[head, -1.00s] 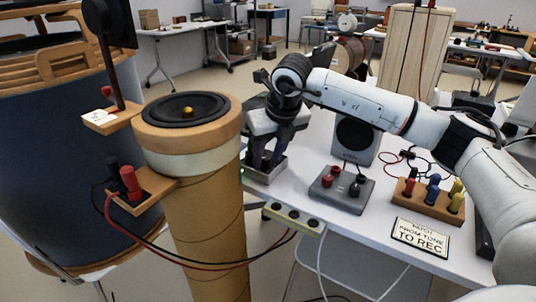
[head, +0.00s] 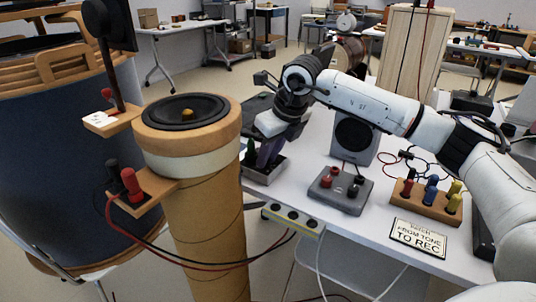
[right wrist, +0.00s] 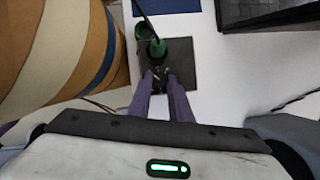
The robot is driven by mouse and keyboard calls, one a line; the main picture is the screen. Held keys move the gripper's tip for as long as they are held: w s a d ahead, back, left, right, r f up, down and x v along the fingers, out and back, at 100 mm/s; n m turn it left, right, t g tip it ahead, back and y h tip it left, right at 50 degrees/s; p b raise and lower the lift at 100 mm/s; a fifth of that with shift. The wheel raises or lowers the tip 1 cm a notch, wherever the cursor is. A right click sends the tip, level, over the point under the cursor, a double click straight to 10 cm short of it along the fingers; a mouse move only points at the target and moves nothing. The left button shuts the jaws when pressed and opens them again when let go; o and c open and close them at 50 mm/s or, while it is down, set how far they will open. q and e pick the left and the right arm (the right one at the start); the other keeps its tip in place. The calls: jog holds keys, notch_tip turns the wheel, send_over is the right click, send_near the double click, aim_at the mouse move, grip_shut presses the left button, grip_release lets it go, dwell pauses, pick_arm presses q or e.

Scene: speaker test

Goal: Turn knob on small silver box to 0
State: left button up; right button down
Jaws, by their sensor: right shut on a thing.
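The small silver box (head: 262,178) stands at the left edge of the white table, just right of the tall cardboard tube. In the right wrist view the box (right wrist: 182,62) looks dark grey, with green plugs (right wrist: 157,48) at its far left part. My right gripper (head: 265,164) reaches down onto the box top. In the right wrist view its two purple-grey fingers (right wrist: 159,76) close on a small dark knob, mostly hidden between the tips. I cannot read the knob's setting. My left gripper is not in view.
The cardboard tube with a speaker (head: 187,112) on top stands close left of the box. A power strip (head: 293,218) hangs at the front edge.

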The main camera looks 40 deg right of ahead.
jog(key=c, duration=1.6)
grip_release()
pick_arm(q)
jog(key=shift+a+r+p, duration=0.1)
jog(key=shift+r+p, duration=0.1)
jog(key=shift+p, duration=0.5)
pick_arm(e)
jog(key=v, duration=1)
jog(key=shift+s+r, duration=0.1)
jog(key=shift+r, duration=0.05)
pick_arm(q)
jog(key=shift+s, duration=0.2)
